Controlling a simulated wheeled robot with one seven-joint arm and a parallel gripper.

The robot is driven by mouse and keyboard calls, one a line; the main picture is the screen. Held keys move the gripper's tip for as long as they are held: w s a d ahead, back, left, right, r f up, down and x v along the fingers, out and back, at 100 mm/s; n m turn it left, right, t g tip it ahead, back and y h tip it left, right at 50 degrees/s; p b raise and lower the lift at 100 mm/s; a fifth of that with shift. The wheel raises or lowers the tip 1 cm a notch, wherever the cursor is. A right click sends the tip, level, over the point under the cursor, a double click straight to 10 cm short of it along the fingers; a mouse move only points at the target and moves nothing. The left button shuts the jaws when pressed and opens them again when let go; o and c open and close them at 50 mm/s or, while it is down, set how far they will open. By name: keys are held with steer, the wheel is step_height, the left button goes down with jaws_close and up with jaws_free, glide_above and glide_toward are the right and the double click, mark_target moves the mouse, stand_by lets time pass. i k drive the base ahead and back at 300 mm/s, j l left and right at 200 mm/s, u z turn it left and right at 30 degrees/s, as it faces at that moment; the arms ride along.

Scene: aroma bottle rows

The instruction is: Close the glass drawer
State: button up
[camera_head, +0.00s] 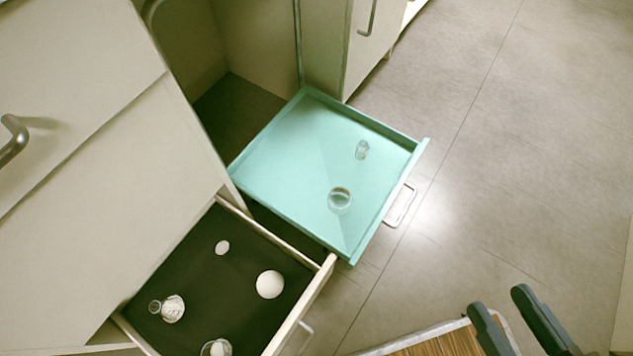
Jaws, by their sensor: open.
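A turquoise drawer (285,160) is pulled out of the cabinet in the middle of the view.
A second open drawer (205,270), with a dark bottom, holds a flask (172,308), a white ball (270,284) and other small items. A wood-grain surface (430,345) with a pale rim lies at the bottom. Bare grey floor (500,190) fills the right side.

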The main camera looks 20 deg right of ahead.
mark_target(237, 283)
steer(key=k+u, duration=0.4)
steer(key=k+j+u, duration=0.2)
steer(key=k+u, duration=0.25)
steer(key=k+j, duration=0.05)
steer(key=k, duration=0.05)
